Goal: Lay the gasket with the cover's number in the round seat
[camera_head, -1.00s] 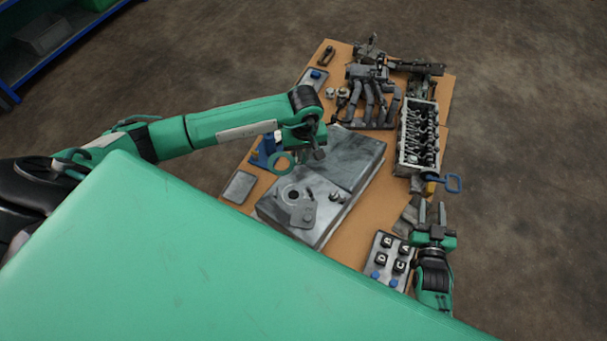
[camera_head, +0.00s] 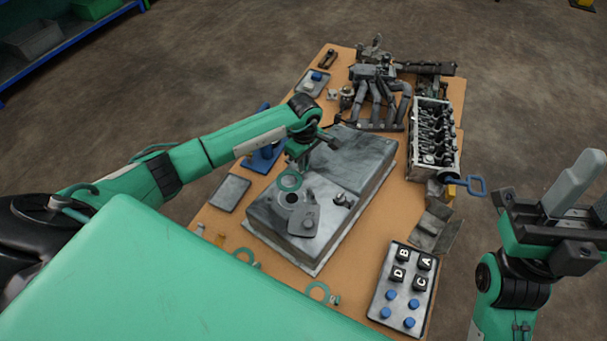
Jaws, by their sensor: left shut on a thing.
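A green ring gasket (camera_head: 290,181) is held in my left gripper (camera_head: 294,171), whose fingers are shut on its far edge. The gasket is over the grey metal housing (camera_head: 275,235), just beyond the round seat (camera_head: 292,197) with its dark hole. I cannot tell whether it touches the housing. A grey cover plate (camera_head: 303,222) lies on the housing near the seat; its number is too small to read. Two more green gaskets (camera_head: 245,258) (camera_head: 320,292) lie on the table's near side. My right gripper (camera_head: 580,205) is open and empty at the right, off the table.
A tray (camera_head: 379,294) with lettered black blocks and blue pegs is at the near right. A flat grey plate (camera_head: 230,192) and a blue stand (camera_head: 265,157) are left of the housing. An engine head (camera_head: 433,140) and a manifold (camera_head: 378,100) fill the far right.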

